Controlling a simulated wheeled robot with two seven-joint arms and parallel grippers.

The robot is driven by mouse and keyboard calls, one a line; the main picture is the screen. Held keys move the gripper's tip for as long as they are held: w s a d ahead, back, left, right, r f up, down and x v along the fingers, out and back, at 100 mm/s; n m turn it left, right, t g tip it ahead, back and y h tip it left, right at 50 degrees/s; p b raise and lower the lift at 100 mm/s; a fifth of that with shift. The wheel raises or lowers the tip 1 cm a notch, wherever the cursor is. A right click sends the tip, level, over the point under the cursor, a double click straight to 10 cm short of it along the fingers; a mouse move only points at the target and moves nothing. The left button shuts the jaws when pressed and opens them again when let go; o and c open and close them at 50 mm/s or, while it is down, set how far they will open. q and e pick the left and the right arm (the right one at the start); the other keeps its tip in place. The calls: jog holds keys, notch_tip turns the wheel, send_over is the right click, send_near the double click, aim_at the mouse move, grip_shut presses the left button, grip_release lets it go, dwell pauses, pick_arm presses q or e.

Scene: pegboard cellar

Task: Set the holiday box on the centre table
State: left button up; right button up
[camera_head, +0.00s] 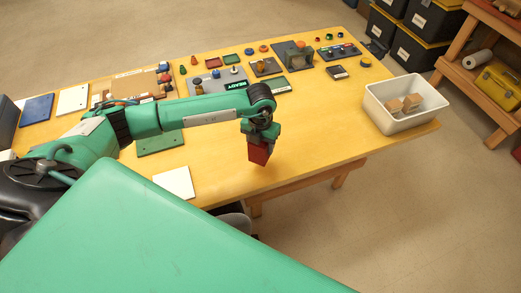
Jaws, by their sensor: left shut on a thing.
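My left gripper (262,138) points down over the front edge of the long yellow table (310,130). It is shut on a small red block (258,154), whose upper part the fingers hide. The block appears to hang clear of the table top. I cannot tell which thing is the holiday box; black boxes with yellow lids (412,50) stand stacked at the upper right, their labels too small to read. My right gripper is out of view.
A white bin (402,122) with wooden blocks stands at the table's right end. Small parts and fixtures line the back. A white sheet (174,182) lies at the front. A wooden shelf with a yellow toolbox (499,84) is at the right.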

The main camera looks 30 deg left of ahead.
aim_at(260, 155)
pick_arm(q)
jog(key=shift+f, duration=0.85)
notch_tip(260, 155, down, 4)
jog(key=shift+r+p, duration=0.15)
jog(key=shift+p, duration=0.6)
jog(key=shift+f, duration=0.3)
jog(key=o, duration=1.1)
jog(key=shift+c, duration=0.2)
